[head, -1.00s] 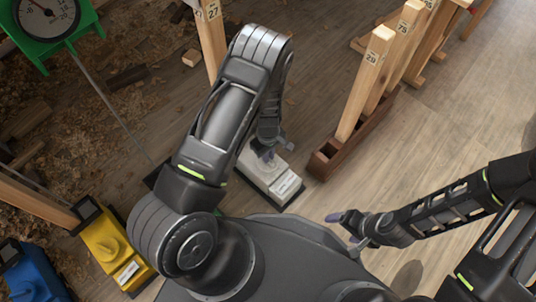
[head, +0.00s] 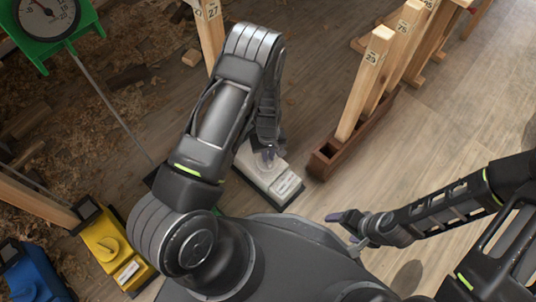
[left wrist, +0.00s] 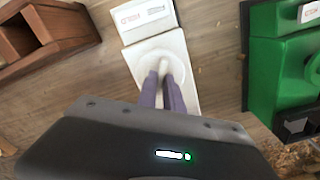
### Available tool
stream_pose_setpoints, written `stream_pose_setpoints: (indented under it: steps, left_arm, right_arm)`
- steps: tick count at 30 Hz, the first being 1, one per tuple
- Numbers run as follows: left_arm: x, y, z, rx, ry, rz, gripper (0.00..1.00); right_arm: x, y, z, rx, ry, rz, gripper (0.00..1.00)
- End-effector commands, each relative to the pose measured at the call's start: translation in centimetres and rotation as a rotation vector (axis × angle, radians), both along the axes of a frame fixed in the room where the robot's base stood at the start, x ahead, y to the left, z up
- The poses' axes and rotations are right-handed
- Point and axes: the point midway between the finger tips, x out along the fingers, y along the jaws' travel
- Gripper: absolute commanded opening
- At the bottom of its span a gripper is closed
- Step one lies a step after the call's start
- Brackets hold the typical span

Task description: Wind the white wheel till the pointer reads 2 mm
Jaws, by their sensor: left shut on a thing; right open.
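The white box with the white wheel (left wrist: 150,59) stands on the floor, and it also shows in the head view (head: 282,183). My left gripper (left wrist: 163,72) points down at the wheel with its purple fingers shut on the wheel's raised grip. In the head view my left gripper (head: 268,156) partly hides the wheel. My right gripper (head: 345,222) is open and empty, right of the white box. A dial gauge (head: 45,15) in a green frame stands at the top left, with a pointer too small to read exactly.
A yellow box (head: 107,247) with a knob and a blue box (head: 30,275) stand at the lower left. A green box (left wrist: 284,62) is beside the white one. A brown wooden rack (head: 325,160) with numbered posts stands to the right. Wood shavings cover the left floor.

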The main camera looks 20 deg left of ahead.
Motion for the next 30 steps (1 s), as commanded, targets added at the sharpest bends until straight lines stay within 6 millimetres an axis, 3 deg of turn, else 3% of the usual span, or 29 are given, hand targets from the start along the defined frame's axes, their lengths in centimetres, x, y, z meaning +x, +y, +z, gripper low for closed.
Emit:
stream_pose_setpoints:
  steps: [2,3,11,20,30]
  left_arm:
    - [0.0,0.0,0.0,0.0,0.0,-0.001,0.0]
    - [0.0,0.0,0.0,0.0,0.0,0.0,0.12]
    - [0.0,0.0,0.0,0.0,0.0,0.001,0.33]
    - [0.0,0.0,0.3,0.001,-0.001,0.002,0.33]
    - [0.1,0.0,5.2,0.0,-0.003,0.002,0.33]
  right_arm:
    - [0.0,0.0,0.0,0.0,0.0,0.0,0.8]
    - [0.0,0.0,0.0,0.0,0.0,0.0,0.8]
    - [0.0,0.0,0.0,0.0,0.0,0.0,0.8]
    - [0.0,0.0,0.2,0.0,0.0,0.0,0.8]
    - [-0.4,0.1,2.3,0.003,0.009,0.007,0.8]
